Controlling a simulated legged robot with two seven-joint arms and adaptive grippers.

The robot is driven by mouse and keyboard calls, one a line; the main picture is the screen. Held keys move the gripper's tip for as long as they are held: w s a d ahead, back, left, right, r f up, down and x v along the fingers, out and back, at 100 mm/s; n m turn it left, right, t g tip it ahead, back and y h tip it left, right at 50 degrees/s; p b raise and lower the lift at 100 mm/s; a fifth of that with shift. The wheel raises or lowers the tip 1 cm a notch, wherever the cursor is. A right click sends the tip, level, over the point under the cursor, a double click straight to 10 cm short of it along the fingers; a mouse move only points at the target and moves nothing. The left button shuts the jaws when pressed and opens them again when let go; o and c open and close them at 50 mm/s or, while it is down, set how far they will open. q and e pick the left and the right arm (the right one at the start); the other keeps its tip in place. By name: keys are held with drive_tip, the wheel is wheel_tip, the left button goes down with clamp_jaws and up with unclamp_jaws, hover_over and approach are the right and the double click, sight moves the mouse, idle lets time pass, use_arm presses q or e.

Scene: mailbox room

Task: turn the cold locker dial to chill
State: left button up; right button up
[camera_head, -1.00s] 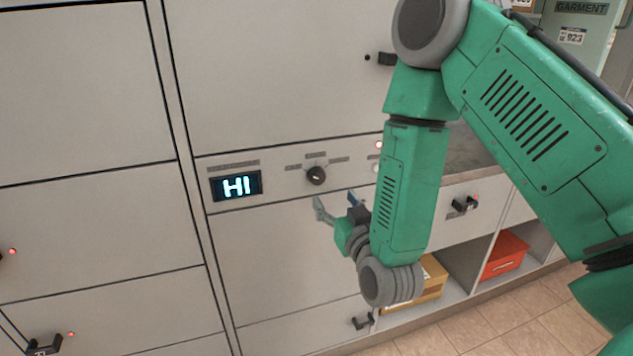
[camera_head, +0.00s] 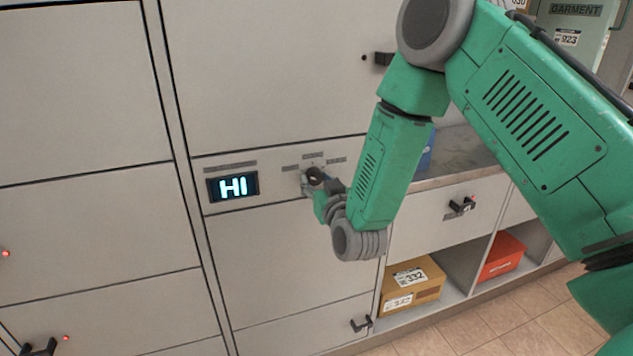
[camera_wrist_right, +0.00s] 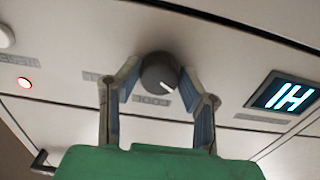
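The dark round dial (camera_head: 315,174) sits on the light panel right of a lit display reading HI (camera_head: 233,187). In the wrist view the dial (camera_wrist_right: 158,72) has a white mark pointing to the lower right. A label below it there seems to read COOL (camera_wrist_right: 150,100). My right gripper (camera_wrist_right: 157,75) has one finger on each side of the dial, close to its rim; I cannot tell whether they touch it. In the head view the right gripper (camera_head: 313,182) partly covers the dial. The labels around it are too small to read there. My left gripper is not in view.
A red light (camera_wrist_right: 24,83) and a round pale button (camera_wrist_right: 6,36) are on the panel. Locker handles stick out, one above right (camera_head: 383,58) and one below (camera_head: 361,324). A cardboard box (camera_head: 412,284) and red box (camera_head: 502,256) sit in low cubbies.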

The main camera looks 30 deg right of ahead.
drive_tip(key=shift+c, duration=0.8)
